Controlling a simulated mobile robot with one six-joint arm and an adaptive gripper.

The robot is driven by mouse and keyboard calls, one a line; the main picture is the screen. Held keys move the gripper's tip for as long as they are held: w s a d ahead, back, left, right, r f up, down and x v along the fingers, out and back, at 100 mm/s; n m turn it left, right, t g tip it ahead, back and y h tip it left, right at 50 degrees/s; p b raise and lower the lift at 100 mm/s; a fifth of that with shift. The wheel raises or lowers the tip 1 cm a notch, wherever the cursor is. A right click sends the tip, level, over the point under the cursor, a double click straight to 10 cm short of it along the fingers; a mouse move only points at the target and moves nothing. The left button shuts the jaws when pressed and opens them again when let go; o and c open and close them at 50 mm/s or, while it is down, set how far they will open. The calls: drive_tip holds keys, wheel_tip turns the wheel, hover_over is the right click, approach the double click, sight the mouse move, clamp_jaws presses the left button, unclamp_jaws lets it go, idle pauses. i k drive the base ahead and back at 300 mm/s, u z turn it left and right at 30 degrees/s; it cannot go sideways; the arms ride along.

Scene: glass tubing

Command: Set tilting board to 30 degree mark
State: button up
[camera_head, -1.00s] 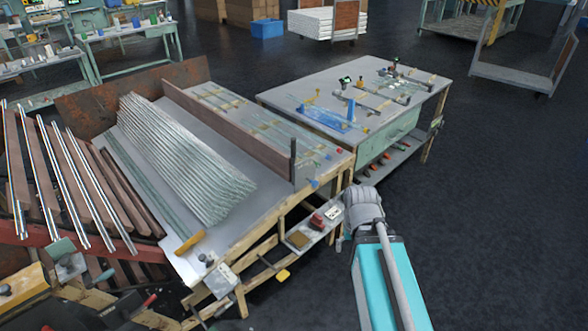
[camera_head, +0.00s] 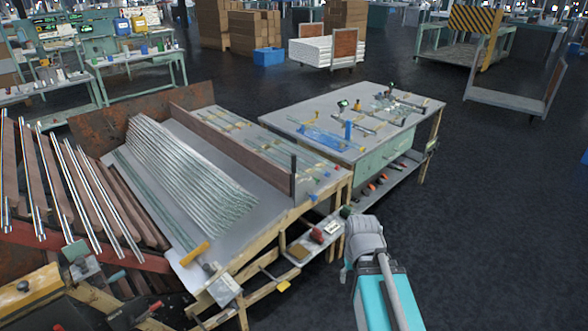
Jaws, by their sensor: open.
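A broad grey board (camera_head: 225,245) on a wooden frame, which looks like the tilting board, fills the middle of the view. It appears to slope, but its angle cannot be read. A stack of glass tubes (camera_head: 190,180) lies on it. No degree scale or 30 mark can be made out. A yellow piece (camera_head: 194,254) sits at its near edge. My arm, teal with a grey joint, rises from the bottom right beside the bench's right front corner. My gripper's fingers do not show.
A brown divider (camera_head: 232,152) separates the stack from more thin tubes. A second table (camera_head: 415,112) with a blue fixture (camera_head: 335,140) stands behind right. A rack of long rods (camera_head: 75,190) is at left. Dark floor (camera_head: 490,230) at right is clear.

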sight(281, 178)
drive_tip(key=k, duration=0.35)
drive_tip(key=u, duration=0.3)
drive_tip(key=i, duration=1.25)
drive_tip(key=z, duration=0.05)
